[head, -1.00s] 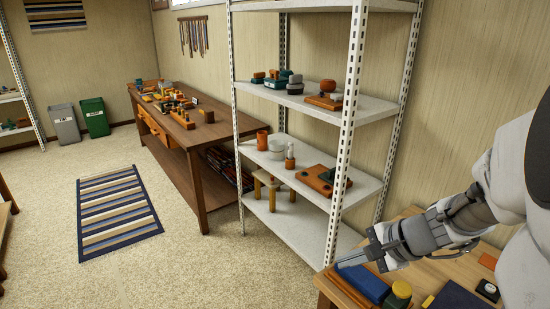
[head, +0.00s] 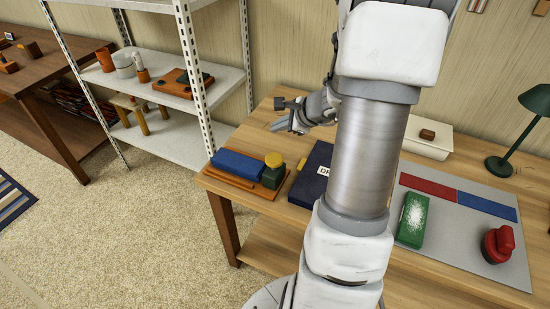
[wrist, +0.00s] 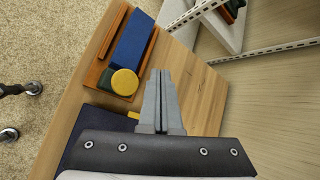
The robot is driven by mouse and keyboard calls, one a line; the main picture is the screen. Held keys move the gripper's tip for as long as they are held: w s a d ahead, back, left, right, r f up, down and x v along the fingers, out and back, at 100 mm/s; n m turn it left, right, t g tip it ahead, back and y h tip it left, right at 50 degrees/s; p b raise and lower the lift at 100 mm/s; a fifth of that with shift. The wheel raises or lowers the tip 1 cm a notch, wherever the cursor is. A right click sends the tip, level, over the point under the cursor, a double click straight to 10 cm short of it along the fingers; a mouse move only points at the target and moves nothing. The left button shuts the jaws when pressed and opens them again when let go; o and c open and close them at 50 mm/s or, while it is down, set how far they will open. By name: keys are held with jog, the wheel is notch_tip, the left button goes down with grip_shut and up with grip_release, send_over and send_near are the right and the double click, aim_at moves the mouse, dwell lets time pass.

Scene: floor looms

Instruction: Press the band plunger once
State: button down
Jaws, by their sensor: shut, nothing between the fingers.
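A round yellow cap (head: 273,159) stands on a dark green block (head: 273,179). The green block sits beside a long blue block (head: 238,164) on a brown wooden base (head: 225,182) at the table's left end. I take the yellow cap for the plunger, but no label confirms it. In the wrist view the yellow cap (wrist: 125,82) is left of my gripper's fingertips (wrist: 160,73), apart from them. My gripper (head: 277,126) is shut and empty, above the back of the table, behind the cap in the head view. My own arm hides part of the table.
A dark blue labelled box (head: 312,172) lies right of the base. A grey mat (head: 460,232) carries a green block (head: 412,219) and a red knobbed piece (head: 498,244). A green lamp (head: 525,130) and white box (head: 428,141) stand behind. White shelving (head: 180,138) is left.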

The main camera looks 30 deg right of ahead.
jog(key=b, duration=0.6)
send_over(275, 158)
jog(key=s, duration=0.1)
notch_tip(275, 158, down, 8)
jog(key=shift+d+r, duration=0.1)
jog(key=shift+r, duration=0.05)
jog(key=shift+f+b, duration=0.55)
jog(key=shift+b, duration=0.1)
jog(key=shift+f, duration=0.1)
dwell(1.1)
jog(key=shift+f+b, duration=0.3)
jog(key=shift+b, duration=0.3)
jog(key=shift+s+f+b, duration=0.1)
jog(key=shift+f+b, duration=1.1)
dwell(1.0)
jog(key=shift+r, duration=0.15)
jog(key=shift+r+p, duration=1)
jog(key=shift+r, duration=0.45)
jog(key=shift+r, duration=0.1)
